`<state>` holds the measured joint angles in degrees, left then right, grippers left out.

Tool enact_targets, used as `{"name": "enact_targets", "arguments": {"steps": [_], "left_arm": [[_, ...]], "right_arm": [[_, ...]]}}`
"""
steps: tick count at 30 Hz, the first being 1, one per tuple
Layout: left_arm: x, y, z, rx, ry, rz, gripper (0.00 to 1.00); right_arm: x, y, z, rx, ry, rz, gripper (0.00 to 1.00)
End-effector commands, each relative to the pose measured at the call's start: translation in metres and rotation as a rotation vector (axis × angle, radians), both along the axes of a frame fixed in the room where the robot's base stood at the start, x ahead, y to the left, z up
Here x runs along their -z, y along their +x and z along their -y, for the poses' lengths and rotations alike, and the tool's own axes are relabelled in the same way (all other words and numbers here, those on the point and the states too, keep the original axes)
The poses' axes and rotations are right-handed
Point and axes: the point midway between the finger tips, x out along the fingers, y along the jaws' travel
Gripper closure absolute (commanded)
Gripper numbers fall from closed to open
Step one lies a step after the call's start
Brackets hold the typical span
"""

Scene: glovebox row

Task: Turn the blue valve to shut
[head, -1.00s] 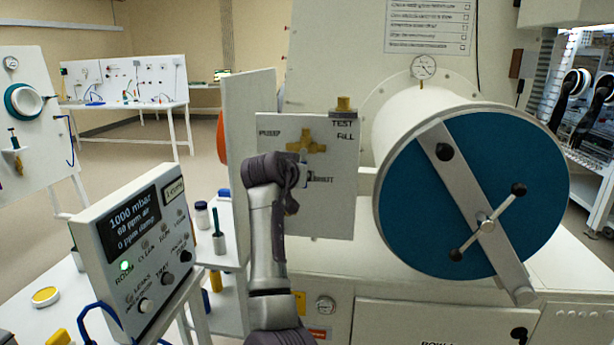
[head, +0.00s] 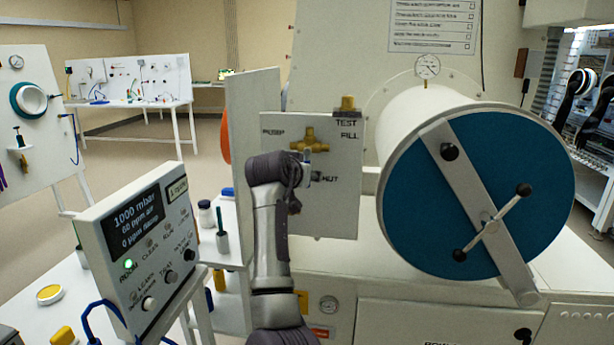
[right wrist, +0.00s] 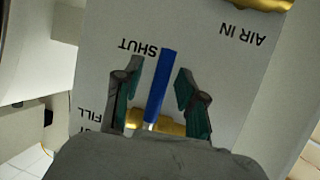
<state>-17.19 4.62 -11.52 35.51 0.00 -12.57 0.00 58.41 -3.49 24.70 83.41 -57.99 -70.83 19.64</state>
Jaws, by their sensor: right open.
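The blue valve handle (right wrist: 164,80) is a flat blue lever on a brass body (right wrist: 172,126) in the right wrist view, where the panel appears upside down. The lever points up in that picture, its tip beside the word SHUT. My right gripper (right wrist: 159,72) is open, with one finger on each side of the lever and a visible gap to both. The lever's tip reaches past the fingertips. In the head view my right arm reaches up to the white valve panel (head: 335,215), and its wrist hides much of the valve. My left gripper is not in view.
The large chamber with a blue door (head: 430,220) stands close on the right. A display box (head: 140,250) stands at lower left.

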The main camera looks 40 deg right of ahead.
Motion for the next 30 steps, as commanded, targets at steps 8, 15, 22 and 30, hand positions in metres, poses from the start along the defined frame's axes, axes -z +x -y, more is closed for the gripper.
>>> {"name": "enact_targets", "arguments": {"steps": [8,15,22,30], "left_arm": [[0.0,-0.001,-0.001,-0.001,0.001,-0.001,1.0],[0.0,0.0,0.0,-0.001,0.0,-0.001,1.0],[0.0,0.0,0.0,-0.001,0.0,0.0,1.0],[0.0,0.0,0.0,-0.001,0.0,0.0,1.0]], "right_arm": [[-0.012,-0.013,-0.024,-0.002,0.0,0.004,0.6],[-0.031,-0.036,-0.066,-0.002,0.0,0.002,0.6],[-0.043,-0.051,-0.092,-0.001,0.001,0.0,0.6],[-0.046,-0.054,-0.097,0.001,0.0,-0.002,0.6]]}}
